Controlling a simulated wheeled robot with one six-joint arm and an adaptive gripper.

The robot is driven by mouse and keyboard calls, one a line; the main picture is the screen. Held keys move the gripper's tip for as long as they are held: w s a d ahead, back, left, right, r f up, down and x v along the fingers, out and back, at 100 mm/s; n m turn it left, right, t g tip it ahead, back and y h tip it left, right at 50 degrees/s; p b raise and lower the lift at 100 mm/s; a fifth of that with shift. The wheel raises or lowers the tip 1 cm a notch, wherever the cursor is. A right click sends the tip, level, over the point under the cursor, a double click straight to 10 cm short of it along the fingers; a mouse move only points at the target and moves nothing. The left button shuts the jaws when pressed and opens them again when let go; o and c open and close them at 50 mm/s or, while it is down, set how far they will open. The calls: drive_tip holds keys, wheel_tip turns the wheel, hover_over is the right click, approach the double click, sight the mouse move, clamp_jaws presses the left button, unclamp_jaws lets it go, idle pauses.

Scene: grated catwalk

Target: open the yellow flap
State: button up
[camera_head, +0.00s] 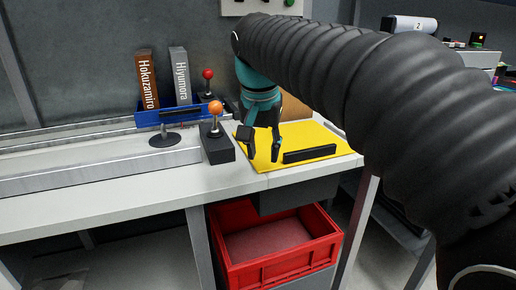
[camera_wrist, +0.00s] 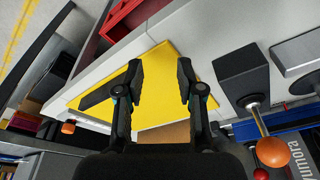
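The yellow flap (camera_head: 303,135) lies flat and closed in the white worktop, at the middle right of the head view. A black bar handle (camera_head: 309,154) runs along its front part. In the wrist view the yellow flap (camera_wrist: 158,98) fills the space between and beyond my fingers, and the black handle (camera_wrist: 98,92) shows to the left, partly behind the left finger. My gripper (camera_head: 262,152) is open and empty, pointing down above the left part of the flap, left of the handle. It also shows in the wrist view (camera_wrist: 159,72). I cannot tell its exact height.
A black box with an orange-knobbed lever (camera_head: 215,117) stands close left of the flap. Behind are a blue tray (camera_head: 150,119) with two binders and a red-knobbed lever (camera_head: 208,76). A red crate (camera_head: 270,270) sits below the worktop. The worktop's front left is clear.

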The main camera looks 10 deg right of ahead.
drive_tip(key=s+d+f+n+t, duration=0.2)
drive_tip(key=s+d+f, duration=0.1)
drive_tip(key=s+f, duration=0.55)
drive_tip(key=s+d+f+n+t, duration=0.15)
drive_tip(key=s+d+f, duration=0.25)
drive_tip(key=s+f, duration=0.45)
wheel_tip(320, 180, up, 28)
drive_tip(key=f+m+g, duration=0.1)
drive_tip(key=m+g, duration=0.5)
drive_tip(key=m, duration=0.9)
hover_over(311, 149)
drive_tip(key=shift+y, duration=0.4)
wheel_tip(311, 149, down, 13)
drive_tip(key=b, duration=0.5)
drive_tip(key=shift+r, duration=0.15)
drive_tip(key=shift+c, duration=0.2)
clamp_jaws()
